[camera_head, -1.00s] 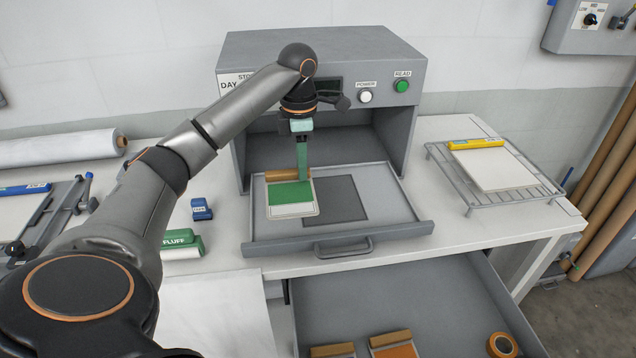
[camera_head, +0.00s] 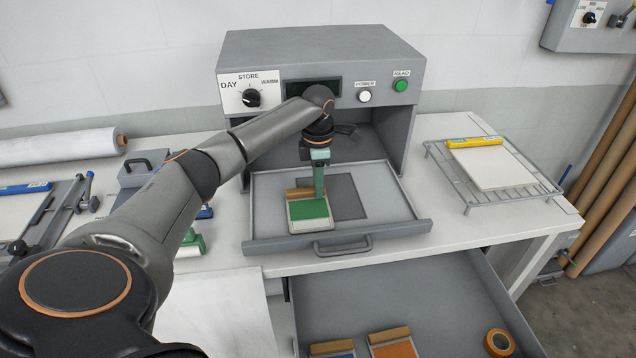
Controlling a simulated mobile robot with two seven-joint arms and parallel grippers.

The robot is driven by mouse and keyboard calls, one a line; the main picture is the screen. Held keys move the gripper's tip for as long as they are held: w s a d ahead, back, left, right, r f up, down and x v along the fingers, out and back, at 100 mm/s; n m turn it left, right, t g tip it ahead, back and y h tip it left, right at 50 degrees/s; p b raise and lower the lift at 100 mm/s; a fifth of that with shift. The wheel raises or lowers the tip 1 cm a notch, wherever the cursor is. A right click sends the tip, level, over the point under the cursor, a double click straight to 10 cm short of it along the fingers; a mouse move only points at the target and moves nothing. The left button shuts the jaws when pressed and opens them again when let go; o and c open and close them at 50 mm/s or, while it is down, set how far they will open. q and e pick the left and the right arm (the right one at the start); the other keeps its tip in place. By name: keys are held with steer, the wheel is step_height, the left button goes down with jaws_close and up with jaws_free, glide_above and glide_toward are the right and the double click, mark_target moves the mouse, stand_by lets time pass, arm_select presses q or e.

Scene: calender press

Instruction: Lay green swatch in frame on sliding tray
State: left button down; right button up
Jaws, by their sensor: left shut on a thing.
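The green swatch (camera_head: 309,209) has a pale border and a brown strip along its back edge. My left gripper (camera_head: 318,190) is shut on the swatch at that brown strip and points down over the sliding tray (camera_head: 397,205). The tray is pulled out of the grey press. The frame is a dark grey rectangle (camera_head: 347,196) on the tray floor. The swatch overlaps its left part and hides it. I cannot tell whether the swatch touches the tray. My right gripper is not in view.
The press housing (camera_head: 300,60) stands behind the tray, with a dial, a white button and a green button. An open drawer (camera_head: 420,300) below holds other swatches (camera_head: 392,346) and an orange roll (camera_head: 500,343). A wire rack (camera_head: 455,178) stands to the right.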

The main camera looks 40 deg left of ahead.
arm_select(q)
steer(key=shift+f, duration=0.15)
steer(key=c, duration=0.7)
jaws_free()
step_height(320, 180, up, 12)
steer(key=shift+r, duration=0.2)
